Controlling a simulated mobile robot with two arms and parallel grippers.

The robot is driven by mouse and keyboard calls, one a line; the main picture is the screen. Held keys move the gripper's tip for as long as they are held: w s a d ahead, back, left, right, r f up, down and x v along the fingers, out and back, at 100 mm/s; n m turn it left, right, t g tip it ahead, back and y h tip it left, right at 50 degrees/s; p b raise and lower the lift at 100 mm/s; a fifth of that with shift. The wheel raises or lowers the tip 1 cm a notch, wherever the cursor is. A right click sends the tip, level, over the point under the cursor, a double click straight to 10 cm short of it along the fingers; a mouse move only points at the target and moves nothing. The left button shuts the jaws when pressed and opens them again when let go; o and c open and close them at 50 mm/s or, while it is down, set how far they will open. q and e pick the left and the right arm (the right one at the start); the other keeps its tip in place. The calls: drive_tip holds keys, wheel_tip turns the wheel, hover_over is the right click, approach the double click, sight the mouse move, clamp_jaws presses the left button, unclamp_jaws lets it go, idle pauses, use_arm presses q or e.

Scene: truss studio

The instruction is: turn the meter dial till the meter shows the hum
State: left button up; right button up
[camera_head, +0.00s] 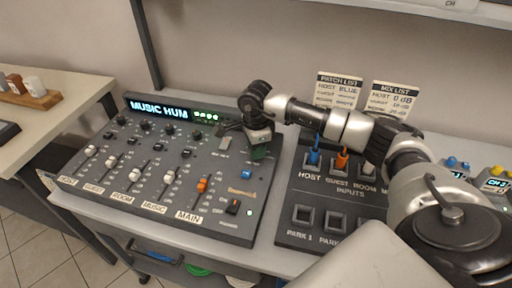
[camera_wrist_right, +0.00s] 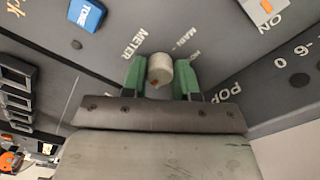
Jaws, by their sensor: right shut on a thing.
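The mixing console (camera_head: 140,215) lies on the table, and its lit display (camera_head: 158,108) reads "MUSIC HUM" with green bars at its right. My right gripper (camera_head: 259,150) is at the upper right of the console and hides the meter dial in the head view. In the right wrist view, the grey meter dial (camera_wrist_right: 160,67) stands between the green fingers of my right gripper (camera_wrist_right: 161,78), below the word METER. The fingers are shut on it. My left gripper is not in view.
A blue TONE button (camera_wrist_right: 87,13) is near the dial. Faders and an orange main fader (camera_head: 203,185) fill the console. The inputs panel (camera_head: 292,238) with blue and orange plugs is at right, under my right arm. Two list cards (camera_head: 338,90) stand behind.

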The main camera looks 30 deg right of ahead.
drive_tip(key=shift+r, duration=0.1)
drive_tip(key=o, duration=0.9)
drive_tip(key=shift+o, duration=0.2)
wheel_tip(320, 180, up, 11)
drive_tip(key=b, duration=0.1)
drive_tip(key=shift+f, duration=0.2)
